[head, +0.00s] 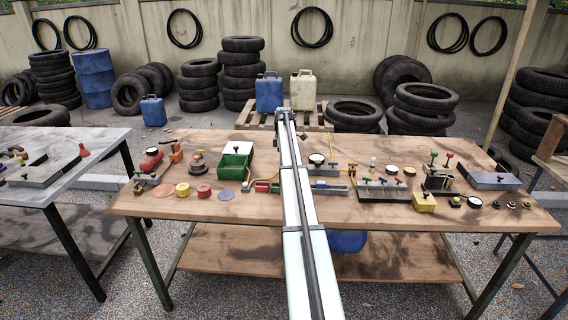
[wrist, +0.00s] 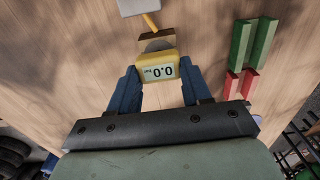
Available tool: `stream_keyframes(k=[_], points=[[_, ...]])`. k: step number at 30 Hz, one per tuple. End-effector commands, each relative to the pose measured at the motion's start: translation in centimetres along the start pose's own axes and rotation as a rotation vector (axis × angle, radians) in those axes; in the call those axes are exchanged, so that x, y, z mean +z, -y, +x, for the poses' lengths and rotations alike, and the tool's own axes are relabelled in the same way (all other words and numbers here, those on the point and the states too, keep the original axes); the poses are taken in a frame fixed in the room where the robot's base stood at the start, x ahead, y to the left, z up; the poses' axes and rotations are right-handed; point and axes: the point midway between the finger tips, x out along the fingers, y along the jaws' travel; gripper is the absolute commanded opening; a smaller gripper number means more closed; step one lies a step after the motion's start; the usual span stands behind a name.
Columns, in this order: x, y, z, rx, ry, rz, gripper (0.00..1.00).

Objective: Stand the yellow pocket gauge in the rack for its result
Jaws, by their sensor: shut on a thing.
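My gripper (wrist: 157,78) shows in the wrist view with its two blue fingers shut on the sides of the yellow pocket gauge (wrist: 157,66). The gauge's small pale display appears upside down and seems to read 0.0. A grey rounded part and a brown block (wrist: 157,42) are just beyond the gauge; I cannot tell whether they touch it. The rack appears as a pair of green bars (wrist: 253,44) and a pair of red bars (wrist: 238,84), with a gap between each pair, to the right of the gauge. In the head view, my arm hides the gripper and gauge.
The wooden table (head: 225,211) is crowded: a green bin (head: 234,167) and red tape roll (head: 204,191) left of my arm, a board with coloured valves (head: 383,190) and a yellow box (head: 424,202) right. The front strip is mostly clear.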

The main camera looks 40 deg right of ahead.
Motion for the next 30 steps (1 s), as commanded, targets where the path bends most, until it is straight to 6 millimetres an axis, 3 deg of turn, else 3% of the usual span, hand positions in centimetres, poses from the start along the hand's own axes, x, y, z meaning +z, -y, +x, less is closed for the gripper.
stream_keyframes(k=[9, 16, 25, 30], points=[[0.0, -0.1, -5.7, 0.001, 0.0, 0.0, 0.13], [-0.7, 0.1, -8.0, 0.001, 0.0, -0.007, 0.13], [-1.5, 5.8, -7.7, 0.003, 0.0, -0.02, 0.13], [-1.5, 8.0, -7.4, 0.003, -0.001, 0.113, 0.13]])
